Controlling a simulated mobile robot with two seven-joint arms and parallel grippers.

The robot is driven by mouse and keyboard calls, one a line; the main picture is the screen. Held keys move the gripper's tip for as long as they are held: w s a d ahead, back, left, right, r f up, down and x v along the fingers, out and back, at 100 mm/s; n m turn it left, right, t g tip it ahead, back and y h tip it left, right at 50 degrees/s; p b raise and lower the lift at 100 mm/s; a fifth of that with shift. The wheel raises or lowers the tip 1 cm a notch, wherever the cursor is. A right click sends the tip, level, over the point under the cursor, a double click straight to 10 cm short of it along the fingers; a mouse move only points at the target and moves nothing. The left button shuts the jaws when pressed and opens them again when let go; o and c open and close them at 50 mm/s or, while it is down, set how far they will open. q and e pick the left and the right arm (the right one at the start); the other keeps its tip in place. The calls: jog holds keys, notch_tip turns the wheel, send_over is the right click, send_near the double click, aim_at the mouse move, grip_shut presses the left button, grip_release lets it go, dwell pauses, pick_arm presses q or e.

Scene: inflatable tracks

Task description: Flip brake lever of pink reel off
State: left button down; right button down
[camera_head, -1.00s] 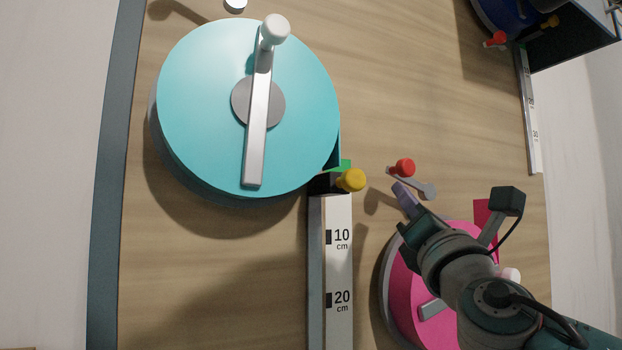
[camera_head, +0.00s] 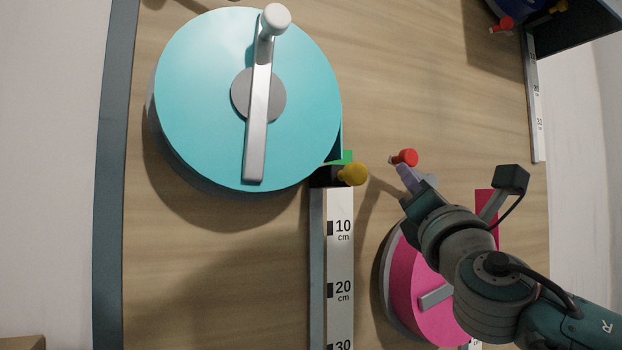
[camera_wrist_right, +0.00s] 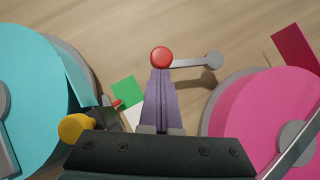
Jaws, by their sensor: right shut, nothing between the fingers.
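The pink reel (camera_head: 410,290) is at the lower right in the head view, partly covered by my right arm. It also shows at the right in the right wrist view (camera_wrist_right: 250,110). Its brake lever, a grey arm with a red knob (camera_head: 404,157), is just above the reel; in the right wrist view the red knob (camera_wrist_right: 161,57) is at the left end of the grey arm (camera_wrist_right: 190,62). My right gripper (camera_head: 409,179) is shut and empty, its purple fingertips right at the knob. Whether they touch it is unclear. My left gripper is not in view.
A large turquoise reel (camera_head: 200,110) with a silver crank is at the left. A yellow knob (camera_head: 353,174) and a green flag sit beside it, above a centimetre scale (camera_head: 340,260). A dark box (camera_head: 575,38) is at the top right.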

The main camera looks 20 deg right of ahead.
jog(key=shift+r+m+g+h+p, duration=0.3)
jog(key=shift+r+m+h+p, duration=0.1)
jog(key=shift+r+m+p, duration=0.35)
jog(key=d+r+m+g+h+p, duration=0.1)
jog(key=d+r+m+g+p, duration=0.6)
jog(key=p, duration=1.4)
jog(key=shift+w+r+m+g, duration=0.35)
jog(key=shift+r+m, duration=0.35)
jog(key=shift+m, duration=1.95)
jog(key=shift+s+d, duration=0.1)
